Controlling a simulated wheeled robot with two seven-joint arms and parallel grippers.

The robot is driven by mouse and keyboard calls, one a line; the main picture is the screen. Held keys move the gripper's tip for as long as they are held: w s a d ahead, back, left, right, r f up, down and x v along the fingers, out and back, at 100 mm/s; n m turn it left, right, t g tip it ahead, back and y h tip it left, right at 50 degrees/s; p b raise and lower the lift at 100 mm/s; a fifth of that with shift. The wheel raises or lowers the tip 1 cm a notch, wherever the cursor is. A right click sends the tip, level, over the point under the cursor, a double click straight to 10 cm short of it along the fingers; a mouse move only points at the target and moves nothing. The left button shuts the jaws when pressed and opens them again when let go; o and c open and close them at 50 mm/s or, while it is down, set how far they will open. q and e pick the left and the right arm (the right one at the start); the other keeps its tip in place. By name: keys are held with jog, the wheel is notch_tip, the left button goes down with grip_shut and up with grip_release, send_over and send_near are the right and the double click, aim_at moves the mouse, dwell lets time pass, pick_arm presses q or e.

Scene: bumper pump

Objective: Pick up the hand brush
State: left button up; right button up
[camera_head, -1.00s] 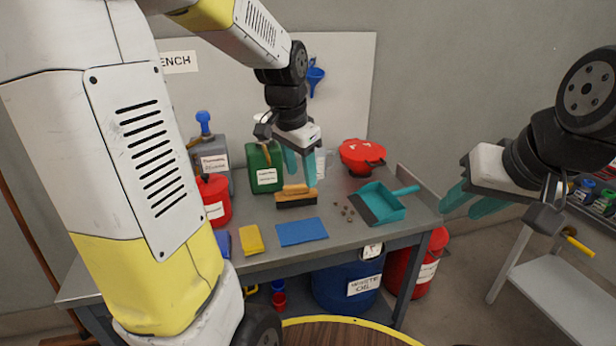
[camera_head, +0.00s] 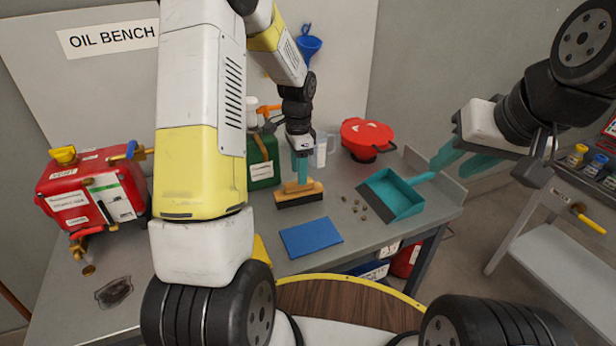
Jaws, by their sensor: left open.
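The hand brush (camera_head: 299,197), with a wooden handle and dark bristles, lies on the metal bench behind the blue cloth. My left gripper (camera_head: 300,178) points straight down at its handle with teal fingers open. The fingers are seen nearly edge-on, so I cannot tell whether they straddle or touch the handle. The brush still rests on the bench. My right gripper (camera_head: 462,160) is held at the right, empty, its teal fingers apart, near the dustpan's handle in the picture.
A teal dustpan (camera_head: 396,196) lies right of the brush, with several small brown bits (camera_head: 357,209) between. A blue cloth (camera_head: 311,238) lies in front. A green can (camera_head: 263,160), a clear jug and a red lidded container (camera_head: 366,136) stand behind. A red machine (camera_head: 95,190) sits at left.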

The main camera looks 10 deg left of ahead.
aim_at(299, 192)
pick_arm(q)
notch_tip(299, 192, down, 4)
jog(key=shift+s+f, duration=0.1)
jog(key=shift+f, duration=0.1)
jog(key=shift+c, duration=0.5)
grip_shut()
